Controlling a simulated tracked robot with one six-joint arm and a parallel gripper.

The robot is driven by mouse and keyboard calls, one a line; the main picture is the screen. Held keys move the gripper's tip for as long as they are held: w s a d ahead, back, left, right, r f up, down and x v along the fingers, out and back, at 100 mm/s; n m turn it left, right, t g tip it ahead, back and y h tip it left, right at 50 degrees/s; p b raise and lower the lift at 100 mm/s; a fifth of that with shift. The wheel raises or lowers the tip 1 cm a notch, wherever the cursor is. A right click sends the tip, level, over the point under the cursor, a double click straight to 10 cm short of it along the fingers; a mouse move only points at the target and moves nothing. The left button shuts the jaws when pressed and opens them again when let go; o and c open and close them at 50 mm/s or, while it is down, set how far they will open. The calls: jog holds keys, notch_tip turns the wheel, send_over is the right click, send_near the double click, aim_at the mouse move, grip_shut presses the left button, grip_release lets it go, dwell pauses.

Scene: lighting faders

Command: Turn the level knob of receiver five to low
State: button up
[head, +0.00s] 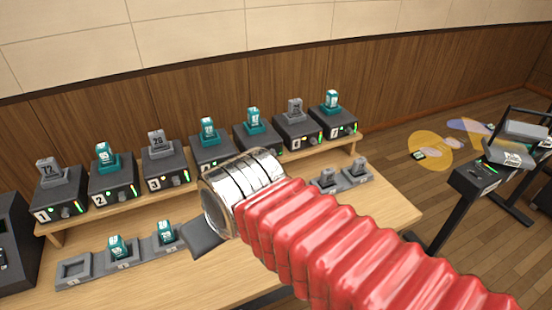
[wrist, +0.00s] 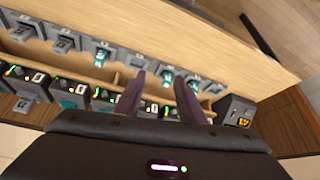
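Receiver five (head: 262,140) is, by its place in the row, the dark box between the fourth receiver and receiver 6, with a teal pack on top. My chrome wrist hides the lower part of its front in the head view, and I cannot make out its level knob. My gripper (head: 205,238) shows only partly as a dark shape above the bench, below the row. In the wrist view the two dark fingers of my gripper (wrist: 160,88) are apart, with nothing held. Receivers lie beyond the fingers, too small to tell which is five.
Receiver 3 (head: 168,168) and several others stand along the raised shelf, with small knobs and green lights. Slotted trays (head: 75,270) holding packs lie on the bench (head: 385,205). A dark stand (head: 465,190) is at right. Clear bench top lies in front.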

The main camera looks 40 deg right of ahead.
jog(key=w+d+f+m+t+h, duration=0.15)
jog(key=w+d+f, duration=0.25)
jog(key=w+d, duration=0.6)
jog(key=w+d+f+t+h, duration=0.35)
jog(key=w+d, duration=0.45)
jog(key=d, duration=0.3)
jog(key=s+d+f+t, duration=0.2)
jog(key=d+f+t, duration=0.1)
jog(key=d, duration=0.3)
jog(key=s+d+f+m+t, duration=0.1)
jog(key=s+d+f+t, duration=0.2)
jog(key=d+f, duration=0.2)
jog(key=shift+s+d+f+t, duration=0.3)
jog(key=shift+d+f+t, duration=0.1)
jog(key=shift+f, duration=0.4)
jog(key=shift+m, duration=0.25)
